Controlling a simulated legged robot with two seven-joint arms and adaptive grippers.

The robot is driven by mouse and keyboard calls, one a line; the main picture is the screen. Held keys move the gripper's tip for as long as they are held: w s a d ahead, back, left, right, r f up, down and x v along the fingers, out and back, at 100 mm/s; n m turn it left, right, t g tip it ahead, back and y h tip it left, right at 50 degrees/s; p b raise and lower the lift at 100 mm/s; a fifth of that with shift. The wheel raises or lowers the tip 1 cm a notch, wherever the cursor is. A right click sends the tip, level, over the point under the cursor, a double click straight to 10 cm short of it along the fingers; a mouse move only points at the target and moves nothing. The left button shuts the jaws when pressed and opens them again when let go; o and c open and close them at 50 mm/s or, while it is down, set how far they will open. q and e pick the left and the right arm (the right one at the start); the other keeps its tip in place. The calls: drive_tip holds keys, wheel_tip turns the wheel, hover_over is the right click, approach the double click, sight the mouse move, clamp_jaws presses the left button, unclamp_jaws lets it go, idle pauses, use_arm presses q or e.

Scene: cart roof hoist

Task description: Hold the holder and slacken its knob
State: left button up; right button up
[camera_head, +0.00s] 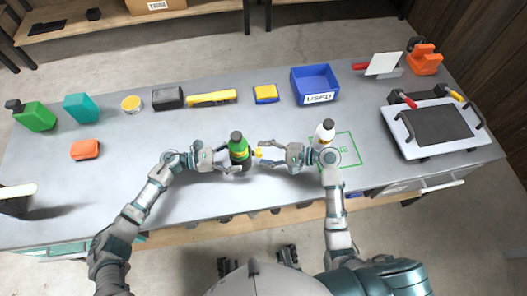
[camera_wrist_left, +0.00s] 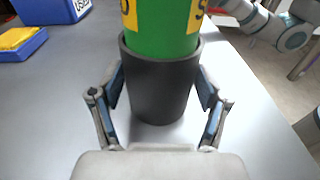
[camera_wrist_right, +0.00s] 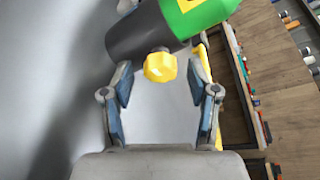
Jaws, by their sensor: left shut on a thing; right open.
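The holder (camera_wrist_left: 160,88) is a dark grey cup standing on the table around the lower part of a green bottle (camera_head: 238,145) with a yellow label and dark cap. My left gripper (camera_head: 231,160) is shut on the holder from the left, one finger on each side in the left wrist view. The yellow knob (camera_wrist_right: 160,67) sticks out of the holder's side toward my right gripper (camera_head: 264,153). My right gripper is open; in the right wrist view the knob lies between and just beyond its fingertips, with clear gaps on both sides.
A white bottle (camera_head: 324,133) stands by the right wrist near a green marked outline (camera_head: 350,149). A blue bin (camera_head: 315,84) labelled USED, a yellow-and-blue sponge box (camera_head: 266,94) and other items line the back. The table's front edge is close; the left front surface is mostly clear.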

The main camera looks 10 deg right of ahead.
drive_tip(key=shift+w+a+f, duration=0.1)
drive_tip(key=shift+w+a, duration=0.05)
drive_tip(key=shift+a, duration=0.2)
drive_tip(key=shift+d, duration=0.1)
clamp_jaws()
drive_tip(key=shift+f, duration=0.1)
drive_tip(key=shift+f+n+t+y, duration=0.15)
drive_tip(key=shift+n+t+y, duration=0.3)
drive_tip(key=shift+n, duration=0.8)
drive_tip(key=shift+f+n+t+y, duration=0.1)
drive_tip(key=shift+n+t+y, duration=0.35)
drive_tip(key=shift+n, duration=0.8)
